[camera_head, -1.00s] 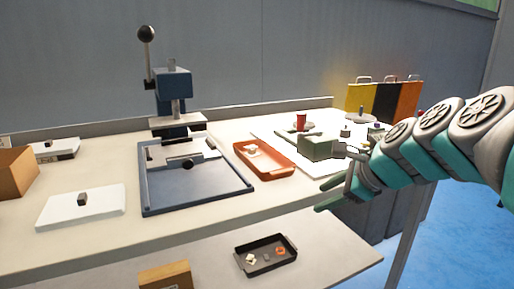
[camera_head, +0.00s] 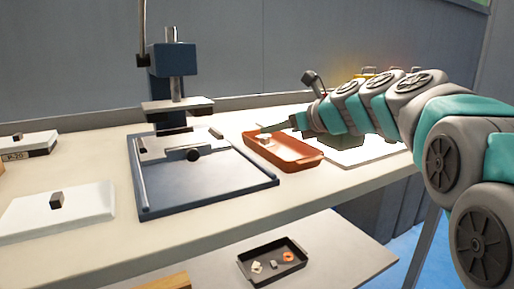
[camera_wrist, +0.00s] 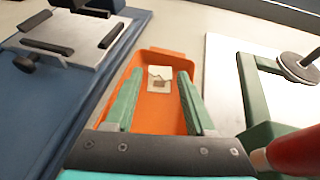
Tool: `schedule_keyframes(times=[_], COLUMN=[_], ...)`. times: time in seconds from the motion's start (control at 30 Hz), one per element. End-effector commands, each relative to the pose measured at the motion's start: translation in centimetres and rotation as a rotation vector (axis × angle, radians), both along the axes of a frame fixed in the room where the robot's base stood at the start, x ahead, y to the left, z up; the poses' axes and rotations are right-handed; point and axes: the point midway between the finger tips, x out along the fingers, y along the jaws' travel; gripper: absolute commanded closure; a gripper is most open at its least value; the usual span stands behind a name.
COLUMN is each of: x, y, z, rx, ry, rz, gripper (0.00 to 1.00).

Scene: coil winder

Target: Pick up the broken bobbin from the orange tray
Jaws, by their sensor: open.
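The orange tray (camera_head: 292,157) lies on the table to the right of the blue press base. The broken bobbin (camera_wrist: 160,73), a small cream piece with a jagged lower edge and a brown patch, lies near the far end of the tray (camera_wrist: 152,122) in the wrist view. It shows as a small pale piece (camera_head: 264,138) in the head view. My gripper (camera_wrist: 158,80) is open and empty, its two green fingers pointing at the bobbin, one to each side. In the head view my gripper (camera_head: 276,127) is over the tray's far left end. The gap in height is hard to judge.
The blue press (camera_head: 178,100) with its base tray (camera_head: 215,192) stands left of the orange tray. A white board (camera_wrist: 222,75) with a green frame, a grey disc (camera_wrist: 300,66) and a red cylinder (camera_wrist: 296,153) lies to the right. A black tray (camera_head: 272,262) sits on the lower shelf.

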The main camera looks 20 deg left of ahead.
Motion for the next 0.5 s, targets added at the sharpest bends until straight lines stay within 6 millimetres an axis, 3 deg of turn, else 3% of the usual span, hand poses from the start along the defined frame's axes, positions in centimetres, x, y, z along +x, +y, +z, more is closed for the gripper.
schedule_keyframes(times=[0.5], x=[2.3], y=[3.8], z=[-3.2], rx=[0.0], ry=[0.0], rz=[0.001], gripper=[0.45])
